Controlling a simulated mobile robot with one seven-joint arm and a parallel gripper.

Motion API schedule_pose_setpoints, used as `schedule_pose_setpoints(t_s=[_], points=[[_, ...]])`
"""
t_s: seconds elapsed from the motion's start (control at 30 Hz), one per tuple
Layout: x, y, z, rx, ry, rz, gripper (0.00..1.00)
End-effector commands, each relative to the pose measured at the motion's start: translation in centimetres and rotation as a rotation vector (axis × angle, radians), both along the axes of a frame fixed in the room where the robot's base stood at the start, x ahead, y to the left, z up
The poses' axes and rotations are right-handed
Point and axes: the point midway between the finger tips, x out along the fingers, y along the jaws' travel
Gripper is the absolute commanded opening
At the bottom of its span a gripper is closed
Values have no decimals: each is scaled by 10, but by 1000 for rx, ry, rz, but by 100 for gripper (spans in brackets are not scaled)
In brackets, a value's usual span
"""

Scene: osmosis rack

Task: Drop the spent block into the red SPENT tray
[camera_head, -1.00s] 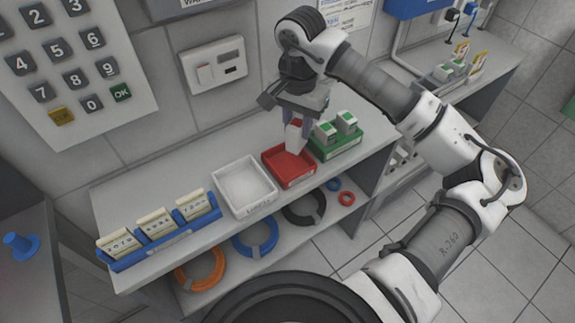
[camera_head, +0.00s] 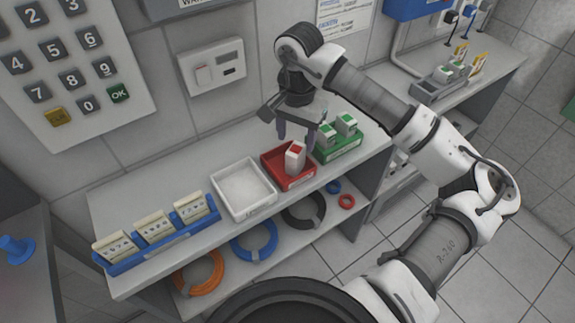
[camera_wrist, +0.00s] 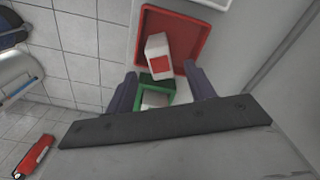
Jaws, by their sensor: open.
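In the wrist view the block (camera_wrist: 158,55) shows inside the red tray (camera_wrist: 201,28), apart from the fingers. My gripper (camera_head: 295,132) is open and empty just above and behind the block. Its two fingers (camera_wrist: 160,88) show spread apart in the wrist view, over the green tray (camera_wrist: 170,82). The block's base is partly hidden by the tray's front wall in the head view.
A green tray (camera_head: 339,154) with white-and-green blocks stands right of the red tray. A white empty tray (camera_head: 245,212) is left of it. A blue holder (camera_head: 160,246) carries several cards at the shelf's left. Coiled hoses lie on the lower shelf.

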Motion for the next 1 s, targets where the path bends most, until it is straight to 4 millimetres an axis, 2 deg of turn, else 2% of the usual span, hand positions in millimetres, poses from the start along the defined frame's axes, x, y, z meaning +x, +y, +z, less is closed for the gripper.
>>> schedule_pose_setpoints(t_s=[0.17,0.5,0.7,0.83,1.0], points=[[1,0,14,-3,-3,0,54],[1,0,89,-1,-4,-1,54],[0,0,124,-1,-3,-1,54],[0,0,134,0,-1,-1,54],[0,0,138,0,0,0,54]])
